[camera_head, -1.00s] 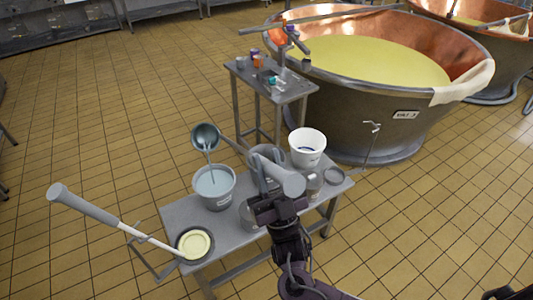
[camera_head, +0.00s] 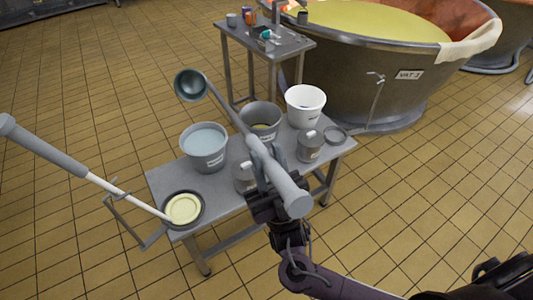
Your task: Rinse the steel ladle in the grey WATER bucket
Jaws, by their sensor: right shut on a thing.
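My right gripper (camera_head: 262,182) is shut on the thick grey handle of the steel ladle (camera_head: 225,108). The ladle slants up and left across the bench. Its bowl (camera_head: 191,85) is in the air, beyond and above the grey water bucket (camera_head: 205,160), apart from it. The bucket stands on the left part of the bench and holds pale blue-grey liquid; its small label is too blurred to read. No stream falls from the bowl now. My left gripper is not in view.
On the bench (camera_head: 163,181) stand another grey bucket (camera_head: 273,110) with something yellowish inside, a white bucket (camera_head: 318,101), lidded metal jars (camera_head: 310,146) and a dark-rimmed dish (camera_head: 170,218). A long-handled tool (camera_head: 50,146) reaches left from the dish. A small table and a copper vat stand behind.

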